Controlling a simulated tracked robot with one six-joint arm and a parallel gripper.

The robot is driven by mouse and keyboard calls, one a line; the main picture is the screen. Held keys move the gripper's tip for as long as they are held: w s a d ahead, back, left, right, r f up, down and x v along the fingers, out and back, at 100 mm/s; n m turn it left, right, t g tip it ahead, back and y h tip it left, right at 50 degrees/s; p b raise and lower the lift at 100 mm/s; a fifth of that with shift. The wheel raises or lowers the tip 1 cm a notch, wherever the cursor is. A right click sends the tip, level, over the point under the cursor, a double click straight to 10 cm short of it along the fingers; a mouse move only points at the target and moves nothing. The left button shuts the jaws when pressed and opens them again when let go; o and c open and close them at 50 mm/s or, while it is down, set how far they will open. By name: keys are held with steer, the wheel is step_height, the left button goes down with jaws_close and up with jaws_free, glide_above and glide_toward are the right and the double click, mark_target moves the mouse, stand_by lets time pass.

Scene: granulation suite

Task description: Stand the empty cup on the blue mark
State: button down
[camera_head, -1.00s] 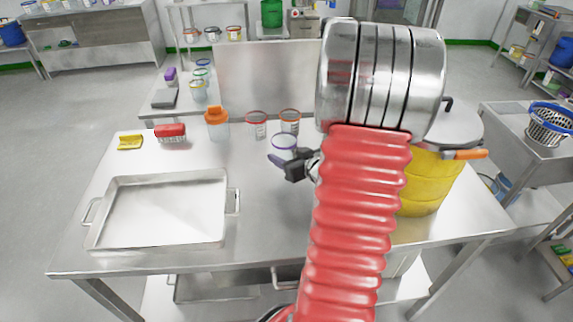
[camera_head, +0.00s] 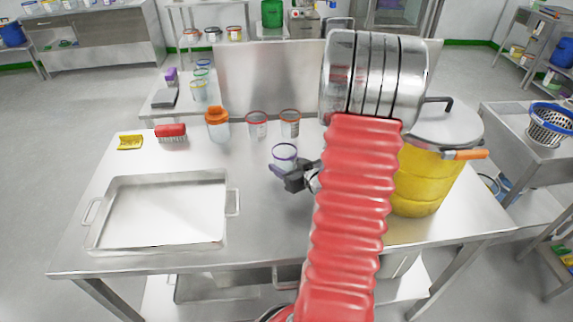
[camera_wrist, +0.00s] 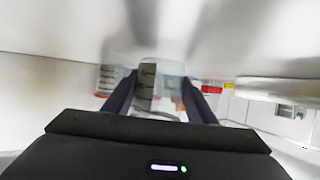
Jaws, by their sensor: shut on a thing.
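A clear cup with a purple-blue rim (camera_head: 284,154) is upright between the fingers of my gripper (camera_head: 284,173), at the middle of the steel table. In the wrist view the cup (camera_wrist: 161,72) fills the gap between the two dark fingers, and dark scale marks show on its wall. My gripper is shut on it. No contents are clear inside the cup. I cannot tell whether its base touches the table. No blue mark shows in either view; it may be hidden behind my arm or the cup.
Two red-rimmed cups (camera_head: 257,124) (camera_head: 290,123) and an orange-capped bottle (camera_head: 217,126) stand behind. A red brush (camera_head: 171,133) and yellow sponge (camera_head: 130,142) lie at the back left. A steel tray (camera_head: 112,183) fills the left; a yellow bin (camera_head: 425,182) stands right.

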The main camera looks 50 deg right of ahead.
steer(key=shift+f, duration=0.1)
steer(key=c, duration=0.8)
jaws_free()
steer(key=shift+o, duration=0.2)
